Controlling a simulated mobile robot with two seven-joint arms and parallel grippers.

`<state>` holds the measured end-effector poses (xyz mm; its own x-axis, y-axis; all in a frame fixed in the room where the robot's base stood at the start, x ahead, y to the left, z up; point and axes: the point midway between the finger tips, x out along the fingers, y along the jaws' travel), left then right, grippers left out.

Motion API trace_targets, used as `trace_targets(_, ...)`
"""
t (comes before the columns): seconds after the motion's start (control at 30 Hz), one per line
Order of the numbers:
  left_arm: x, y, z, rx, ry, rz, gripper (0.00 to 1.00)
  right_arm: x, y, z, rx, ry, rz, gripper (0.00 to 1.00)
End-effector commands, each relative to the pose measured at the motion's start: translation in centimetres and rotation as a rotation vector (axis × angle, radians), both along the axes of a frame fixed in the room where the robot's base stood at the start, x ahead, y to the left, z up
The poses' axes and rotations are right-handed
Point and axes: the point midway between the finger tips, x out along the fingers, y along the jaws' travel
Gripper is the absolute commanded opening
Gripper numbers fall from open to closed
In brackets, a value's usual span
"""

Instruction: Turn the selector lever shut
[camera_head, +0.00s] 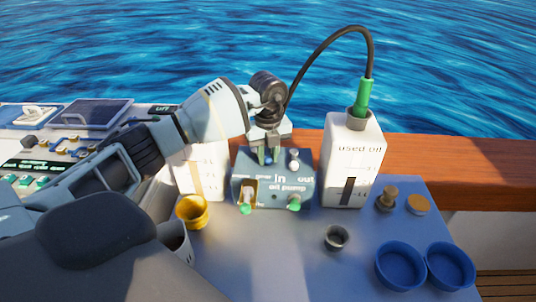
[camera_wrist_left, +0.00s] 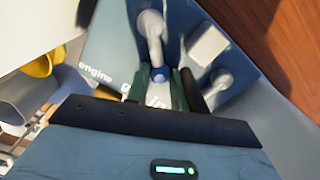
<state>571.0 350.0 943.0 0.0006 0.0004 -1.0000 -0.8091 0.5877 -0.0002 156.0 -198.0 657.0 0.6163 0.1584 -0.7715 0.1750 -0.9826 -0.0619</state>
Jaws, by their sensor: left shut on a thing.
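The oil pump (camera_head: 272,196) is a blue-grey box on the table, with the words engine, gear, In and out on it. It also shows in the wrist view (camera_wrist_left: 110,48). My left gripper (camera_head: 267,155) reaches over its top from the left, pointing down. In the wrist view its dark fingers (camera_wrist_left: 172,88) are closed around the small blue-tipped selector lever (camera_wrist_left: 158,76), mostly hidden between them. The lever's exact angle cannot be told. My right gripper is not in view.
A white used oil jug (camera_head: 352,150) with a green-ended hose (camera_head: 363,97) stands right of the pump. Another white jug (camera_head: 203,180) is at its left. A yellow cup (camera_head: 192,211), grey cup (camera_head: 336,237), caps (camera_head: 418,205) and blue bowls (camera_head: 400,266) stand nearby.

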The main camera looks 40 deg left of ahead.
Motion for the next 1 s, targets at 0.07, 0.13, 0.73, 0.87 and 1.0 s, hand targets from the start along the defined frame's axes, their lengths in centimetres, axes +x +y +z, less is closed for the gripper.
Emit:
trace_targets(0.07,0.0,0.0,0.0,0.000,0.000,0.000,0.01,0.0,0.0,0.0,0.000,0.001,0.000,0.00)
trace_targets(0.13,0.0,0.0,0.0,-0.001,-0.001,-0.003,0.01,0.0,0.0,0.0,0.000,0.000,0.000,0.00)
trace_targets(0.73,-1.7,0.7,0.4,0.001,-0.003,-0.328,0.01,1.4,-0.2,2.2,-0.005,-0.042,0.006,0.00)
trace_targets(0.87,-2.2,1.1,0.3,0.000,-0.002,-0.439,0.01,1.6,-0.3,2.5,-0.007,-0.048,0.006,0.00)
trace_targets(1.0,-2.6,1.5,0.2,0.001,-0.002,-0.548,0.01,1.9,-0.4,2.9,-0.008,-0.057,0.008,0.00)
